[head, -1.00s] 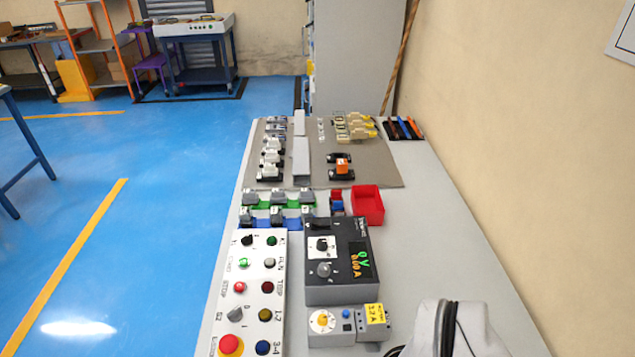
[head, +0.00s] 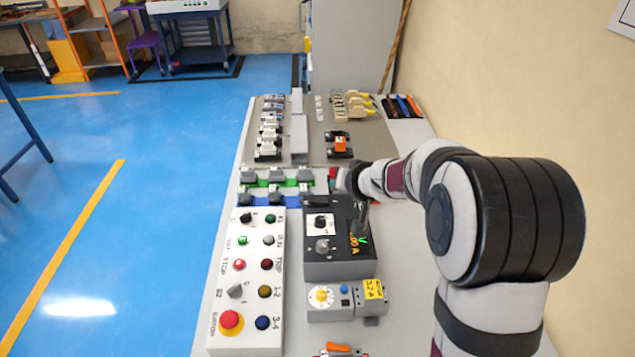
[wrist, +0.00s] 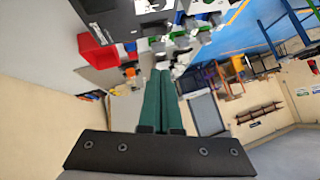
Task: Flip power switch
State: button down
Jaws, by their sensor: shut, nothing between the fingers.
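A black power unit (head: 340,262) with a lit display (head: 358,243) stands mid-bench in the head view. Its face has a black switch (head: 319,201), a rotary selector on a white plate (head: 320,224) and a grey knob (head: 322,246). I cannot tell for sure which is the power switch. The unit (wrist: 108,18) shows at the upper left there.
A white control panel (head: 244,290) with buttons and a red emergency stop stands left of the unit. A small grey timer box (head: 330,303) is in front. Terminal blocks (head: 275,188) lie behind. A red bin (wrist: 97,52) shows in the wrist view. The wall bounds the right.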

send_over(320, 199)
jog(key=s+d, duration=0.1)
jog(key=s, duration=0.2)
notch_tip(320, 199, down, 6)
jog(key=shift+f, duration=0.2)
jog(key=f, duration=0.1)
jog(key=a+f, duration=0.1)
jog(key=f, duration=0.1)
jog(key=shift+w+a+f, duration=0.1)
jog(key=shift+w+f, duration=0.05)
jog(key=shift+w, duration=0.05)
jog(key=shift+a+f, duration=0.1)
jog(key=shift+f, duration=0.25)
jog(key=shift+a+f, duration=0.25)
jog(key=shift+d, duration=0.15)
jog(key=shift+d, duration=0.8)
